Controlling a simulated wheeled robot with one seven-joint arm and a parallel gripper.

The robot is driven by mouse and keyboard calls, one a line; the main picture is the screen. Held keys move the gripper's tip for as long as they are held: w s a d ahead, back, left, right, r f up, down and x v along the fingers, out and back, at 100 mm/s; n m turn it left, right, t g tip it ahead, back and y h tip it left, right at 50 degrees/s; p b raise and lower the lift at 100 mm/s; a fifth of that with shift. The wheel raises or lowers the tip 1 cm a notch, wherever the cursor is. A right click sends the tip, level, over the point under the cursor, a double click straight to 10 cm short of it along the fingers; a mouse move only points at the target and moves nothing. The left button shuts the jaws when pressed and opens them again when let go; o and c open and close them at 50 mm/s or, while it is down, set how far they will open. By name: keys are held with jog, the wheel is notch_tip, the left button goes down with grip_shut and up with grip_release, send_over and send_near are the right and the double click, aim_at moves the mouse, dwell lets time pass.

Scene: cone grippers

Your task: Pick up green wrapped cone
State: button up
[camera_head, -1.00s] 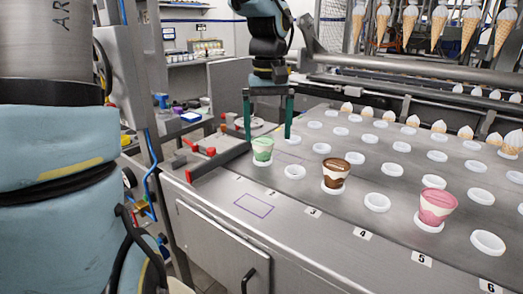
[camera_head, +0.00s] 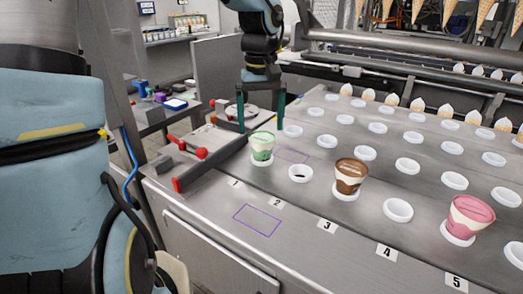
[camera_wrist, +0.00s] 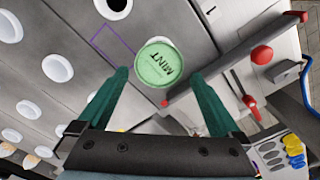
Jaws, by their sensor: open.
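The green wrapped cone (camera_head: 262,147) stands upright in a white holder at the left end of the front row, close to the 1 label. In the wrist view its round green lid, marked MINT (camera_wrist: 160,63), faces me. My gripper (camera_head: 260,125) is open and empty, pointing down, with its two green fingers behind and above the cone. In the wrist view my gripper (camera_wrist: 159,76) has its fingertips spread to either side of the lid's lower edge. I cannot tell the exact height gap. The cone's lower part is hidden in its holder.
A brown cone (camera_head: 350,176) and a pink cone (camera_head: 469,217) stand in holders to the right. Empty white holders (camera_head: 301,173) fill much of the conveyor. A dark bar with a red knob (camera_head: 201,153) lies just left of the green cone.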

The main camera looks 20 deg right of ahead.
aim_at(262, 138)
jog(key=shift+s+f+p, duration=0.2)
jog(key=shift+f+p, duration=0.4)
jog(key=shift+f, duration=2.15)
jog(key=shift+c, duration=0.4)
jog(key=c, duration=0.6)
jog(key=shift+r, duration=0.1)
